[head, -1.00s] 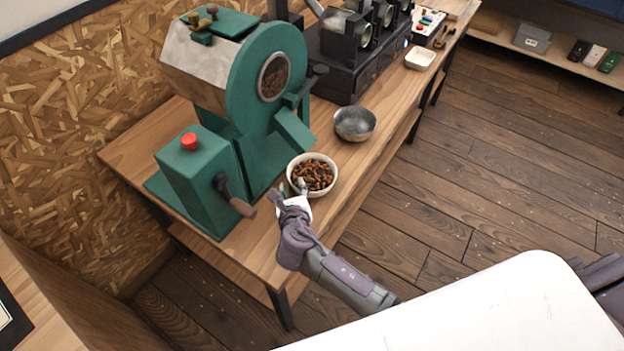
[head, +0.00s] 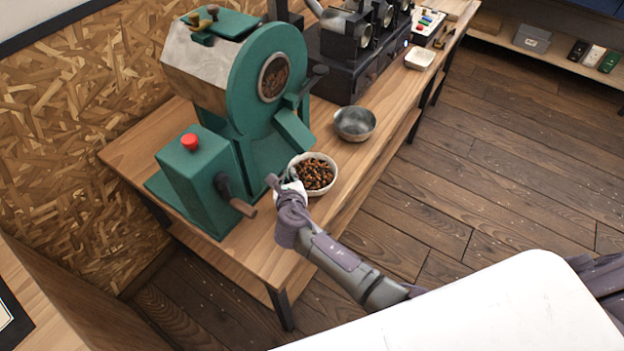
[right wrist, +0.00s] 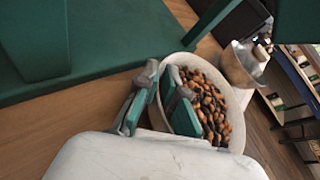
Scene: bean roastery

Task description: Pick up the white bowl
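The white bowl (head: 333,181) stands near the front edge of the wooden table, filled with brown beans, in front of the green roaster. My right gripper (head: 293,189) is at the bowl's near-left rim. In the right wrist view the gripper (right wrist: 162,82) has one finger outside the bowl and the other inside over the beans. The bowl's wall (right wrist: 239,136) runs between the fingers, which look closed on the rim. I cannot tell any gap under the bowl. My left gripper is not in view.
The green roaster (head: 240,95) stands close behind the bowl, with a crank handle (head: 240,207) near my gripper. A metal bowl (head: 354,124) stands behind and to the right. Bare table (head: 262,248) lies at the front left.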

